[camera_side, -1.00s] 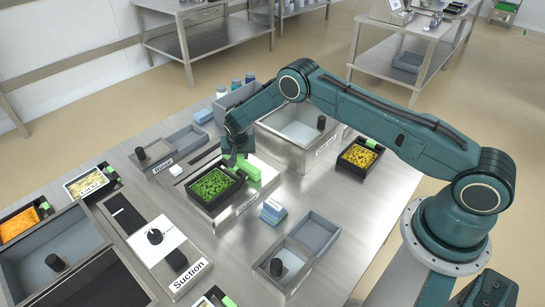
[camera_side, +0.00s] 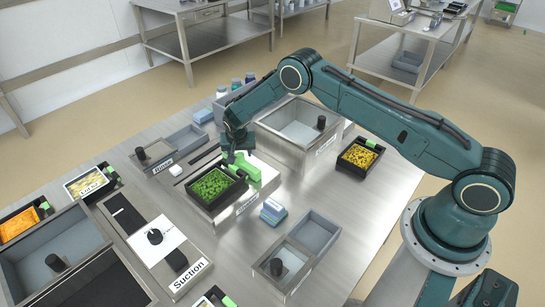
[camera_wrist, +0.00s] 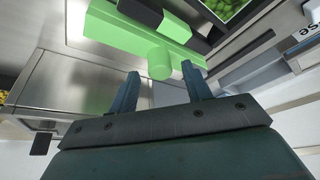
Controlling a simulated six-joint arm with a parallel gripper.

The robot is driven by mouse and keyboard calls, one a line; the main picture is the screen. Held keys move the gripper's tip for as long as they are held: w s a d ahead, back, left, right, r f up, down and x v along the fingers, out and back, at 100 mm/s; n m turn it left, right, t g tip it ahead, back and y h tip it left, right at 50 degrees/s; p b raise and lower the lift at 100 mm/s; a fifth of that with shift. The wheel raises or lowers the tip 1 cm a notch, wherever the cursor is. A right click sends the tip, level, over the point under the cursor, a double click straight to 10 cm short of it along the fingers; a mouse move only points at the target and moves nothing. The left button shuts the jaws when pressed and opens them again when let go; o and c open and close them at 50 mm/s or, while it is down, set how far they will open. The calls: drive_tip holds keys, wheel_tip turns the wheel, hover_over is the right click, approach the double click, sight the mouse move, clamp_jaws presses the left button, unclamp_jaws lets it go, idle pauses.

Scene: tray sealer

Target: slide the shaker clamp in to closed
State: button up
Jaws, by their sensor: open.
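The shaker clamp (camera_side: 252,172) is a bright green piece at the far right edge of a black tray (camera_side: 207,204) filled with green bits. In the wrist view the clamp (camera_wrist: 125,33) is a green bar with a round green knob (camera_wrist: 159,63). My gripper (camera_side: 239,153) is just above the clamp in the side view. In the wrist view my gripper (camera_wrist: 162,72) is open, with its two fingers apart and the knob beyond and between their tips. I cannot tell whether they touch it. The gripper partly hides the clamp in the side view.
A steel basin (camera_side: 267,127) stands right behind the clamp. A black tray of yellow bits (camera_side: 376,170) lies to the right. A white panel marked Suction (camera_side: 189,276) is at the front left.

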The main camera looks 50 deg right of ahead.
sight(240, 154)
drive_tip(key=v, duration=1.1)
drive_tip(key=shift+r, duration=0.25)
drive_tip(key=w+d+m+g+y, duration=0.1)
drive_tip(key=w+d+r+m+g+y, duration=0.1)
drive_tip(key=w+d+m+g+y, duration=0.1)
drive_tip(key=shift+w+d+r+m, duration=0.25)
drive_tip(key=shift+r+m, duration=0.05)
drive_tip(key=shift+r, duration=0.1)
idle(0.4)
drive_tip(key=shift+f, duration=0.15)
wheel_tip(240, 154, down, 13)
drive_tip(key=shift+f, duration=0.25)
idle(0.6)
